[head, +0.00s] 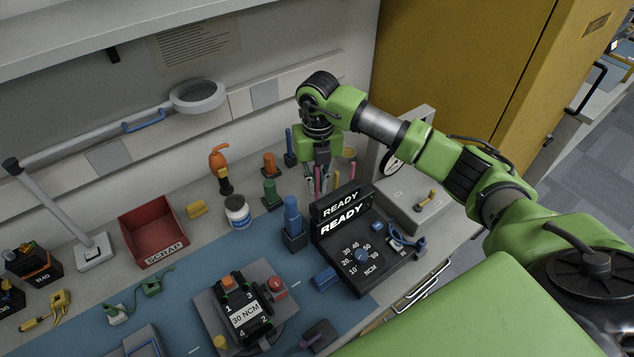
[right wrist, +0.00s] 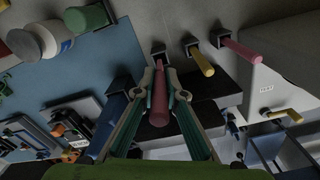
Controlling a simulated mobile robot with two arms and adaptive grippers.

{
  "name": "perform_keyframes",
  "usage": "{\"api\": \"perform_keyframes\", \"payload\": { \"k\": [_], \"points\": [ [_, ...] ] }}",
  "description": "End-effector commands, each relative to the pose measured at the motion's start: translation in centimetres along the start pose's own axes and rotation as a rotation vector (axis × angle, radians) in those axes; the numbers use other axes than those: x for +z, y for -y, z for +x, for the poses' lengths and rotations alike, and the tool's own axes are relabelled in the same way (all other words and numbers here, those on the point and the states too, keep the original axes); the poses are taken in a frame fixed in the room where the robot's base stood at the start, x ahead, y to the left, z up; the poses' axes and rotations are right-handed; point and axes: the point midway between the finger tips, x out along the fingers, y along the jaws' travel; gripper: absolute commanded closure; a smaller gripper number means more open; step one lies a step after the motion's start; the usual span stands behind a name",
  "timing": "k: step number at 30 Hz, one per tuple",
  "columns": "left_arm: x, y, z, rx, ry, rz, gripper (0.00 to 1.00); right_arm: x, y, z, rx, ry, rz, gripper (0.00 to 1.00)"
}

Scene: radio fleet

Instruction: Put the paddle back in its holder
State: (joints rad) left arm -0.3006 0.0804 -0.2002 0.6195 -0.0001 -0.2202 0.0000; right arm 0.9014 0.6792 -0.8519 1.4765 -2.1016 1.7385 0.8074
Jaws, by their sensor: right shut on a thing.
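In the right wrist view the paddle shows as a dark red rod (right wrist: 181,125) lying between the fingers of my right gripper (right wrist: 160,82), which is shut on it. Its far end lines up with a small dark square holder (right wrist: 158,50); I cannot tell whether it sits inside or just above it. Beside it stand a yellow rod (right wrist: 201,60) and a pink rod (right wrist: 241,48) in similar dark holders. In the head view my right gripper (head: 318,168) points down behind the READY box, which hides the holders. My left gripper is not in view.
The black READY box (head: 375,279) stands in front of my right gripper. A blue-handled tool in a holder (head: 293,222), a white jar (head: 237,212) and a red SCRAP bin (head: 160,222) are to its left. A yellow cabinet (head: 455,60) rises behind my right arm.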

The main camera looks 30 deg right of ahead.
Motion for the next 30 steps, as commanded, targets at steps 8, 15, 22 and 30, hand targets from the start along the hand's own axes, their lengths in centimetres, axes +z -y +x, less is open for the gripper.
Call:
{"api": "perform_keyframes", "payload": {
  "k": [8,15,22,30],
  "points": [
    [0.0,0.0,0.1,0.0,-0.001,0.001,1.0,0.0,0.0,0.0,0.0,0.001,0.0,1.0],
    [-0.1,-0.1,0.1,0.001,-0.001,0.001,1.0,0.0,0.0,0.0,0.0,0.001,0.0,1.0],
    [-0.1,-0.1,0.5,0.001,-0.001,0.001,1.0,0.0,0.0,0.4,0.0,0.0,0.0,1.0],
    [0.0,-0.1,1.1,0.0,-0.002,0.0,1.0,0.0,0.0,1.3,0.0,0.0,0.0,1.0]
  ]
}}
